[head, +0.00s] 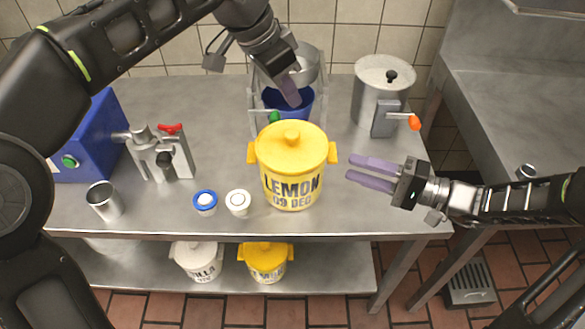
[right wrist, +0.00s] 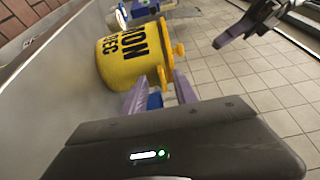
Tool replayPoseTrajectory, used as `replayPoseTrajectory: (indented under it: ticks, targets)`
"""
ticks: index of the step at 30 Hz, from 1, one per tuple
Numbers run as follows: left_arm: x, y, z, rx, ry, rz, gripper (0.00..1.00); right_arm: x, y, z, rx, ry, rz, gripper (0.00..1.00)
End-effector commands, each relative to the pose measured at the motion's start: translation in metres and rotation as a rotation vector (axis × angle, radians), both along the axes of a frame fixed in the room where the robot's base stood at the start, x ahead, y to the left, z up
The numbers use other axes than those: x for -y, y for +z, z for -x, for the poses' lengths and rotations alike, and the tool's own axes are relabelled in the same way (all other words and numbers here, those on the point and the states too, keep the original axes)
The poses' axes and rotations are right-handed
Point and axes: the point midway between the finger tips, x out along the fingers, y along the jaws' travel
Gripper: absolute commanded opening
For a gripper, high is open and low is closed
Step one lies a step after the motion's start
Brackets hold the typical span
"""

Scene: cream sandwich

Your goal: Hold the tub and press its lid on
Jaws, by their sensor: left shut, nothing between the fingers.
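The yellow tub (head: 291,188), marked LEMON 09 DEC, stands upright on the steel table. Its yellow lid (head: 290,148) with a round knob lies on top; I cannot tell how firmly it is seated. The tub also shows tilted in the right wrist view (right wrist: 122,55). My right gripper (head: 349,167) is open and empty just right of the tub, its purple fingers apart and pointing at the tub's side. My left gripper (head: 294,100) is shut and empty, pointing down above and behind the lid, in front of a blue container.
The blue container (head: 304,104) in a metal frame stands behind the tub. A steel pot (head: 372,92) with an orange-handled crank is at back right. Two small round pots (head: 205,203), a steel cup (head: 104,203) and a red-levered device (head: 172,158) are left. Table right-front is clear.

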Motion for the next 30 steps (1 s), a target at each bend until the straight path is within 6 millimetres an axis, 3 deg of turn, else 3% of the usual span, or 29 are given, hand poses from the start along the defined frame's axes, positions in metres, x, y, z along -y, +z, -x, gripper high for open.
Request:
replayPoseTrajectory:
  ticks: [6, 9, 17, 30]
  targets:
    - [0.0, 0.0, 0.0, 0.0, 0.0, 0.0, 0.0, 0.048, -0.001, 0.019, -0.001, -0.005, 0.003, 0.34]
    - [0.0, 0.0, 0.0, 0.0, 0.0, 0.0, 0.0, 0.061, -0.001, 0.025, -0.001, -0.004, 0.001, 0.34]
    - [0.0, 0.0, 0.0, 0.0, 0.0, 0.0, 0.0, 0.075, -0.001, 0.031, -0.001, -0.002, 0.001, 0.34]
    - [0.0, 0.0, 0.0, 0.0, 0.0, 0.0, 0.0, 0.075, -0.001, 0.031, 0.0, 0.0, 0.001, 0.34]
